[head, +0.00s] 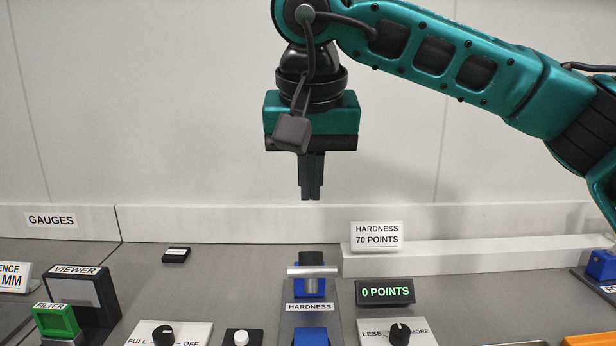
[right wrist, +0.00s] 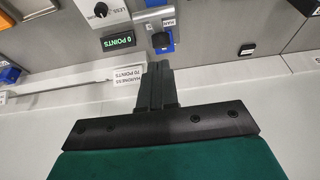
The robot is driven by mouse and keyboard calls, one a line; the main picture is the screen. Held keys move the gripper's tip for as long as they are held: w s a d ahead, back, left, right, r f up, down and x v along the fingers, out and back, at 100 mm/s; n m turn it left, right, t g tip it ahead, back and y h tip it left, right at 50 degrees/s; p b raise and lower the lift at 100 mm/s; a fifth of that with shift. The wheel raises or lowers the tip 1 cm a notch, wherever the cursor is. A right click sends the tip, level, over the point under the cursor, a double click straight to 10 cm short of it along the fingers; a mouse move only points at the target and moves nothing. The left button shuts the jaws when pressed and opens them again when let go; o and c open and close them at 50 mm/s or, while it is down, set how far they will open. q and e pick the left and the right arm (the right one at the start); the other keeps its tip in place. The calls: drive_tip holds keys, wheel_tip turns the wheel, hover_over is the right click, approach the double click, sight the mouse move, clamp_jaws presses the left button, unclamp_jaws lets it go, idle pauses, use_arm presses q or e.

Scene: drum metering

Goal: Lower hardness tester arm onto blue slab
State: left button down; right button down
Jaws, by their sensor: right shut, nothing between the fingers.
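The hardness tester (head: 309,307) stands at the front centre in the head view, with a HARDNESS label. Its silver crossbar (head: 312,271) lies across a dark upright part with blue behind and below it. A blue block (head: 310,338), possibly the blue slab, shows in front of the label, cut off by the lower edge. I cannot tell whether the arm touches any slab. The display (head: 385,291) beside it reads 0 POINTS. My right gripper (head: 311,196) is shut and empty, pointing down well above the tester; its fingers also show in the right wrist view (right wrist: 159,68).
A HARDNESS 70 POINTS sign (head: 376,236) stands behind the display. A LESS/MORE knob (head: 400,333), a white button (head: 241,338) and a FULL/OFF knob (head: 164,335) sit around the tester. The viewer (head: 88,291) and green filter (head: 57,320) stand left. A small black block (head: 176,255) lies behind.

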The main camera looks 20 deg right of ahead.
hover_over(311, 273)
drive_tip(key=w, duration=0.2)
drive_tip(key=f, duration=0.5)
drive_tip(key=shift+d+f, duration=0.3)
drive_tip(key=shift+f, duration=0.1)
drive_tip(key=f, duration=0.1)
drive_tip(key=s+f, duration=0.1)
drive_tip(key=f, duration=0.1)
drive_tip(key=shift+a+f+b, duration=0.1)
drive_tip(key=shift+a+b, duration=0.1)
drive_tip(key=shift+b, duration=0.1)
drive_tip(key=shift+s+f, duration=0.15)
drive_tip(key=shift+f, duration=0.3)
use_arm(q)
drive_tip(key=shift+w+d+r, duration=0.15)
drive_tip(key=shift+w+d, duration=0.05)
drive_tip(key=shift+w, duration=0.2)
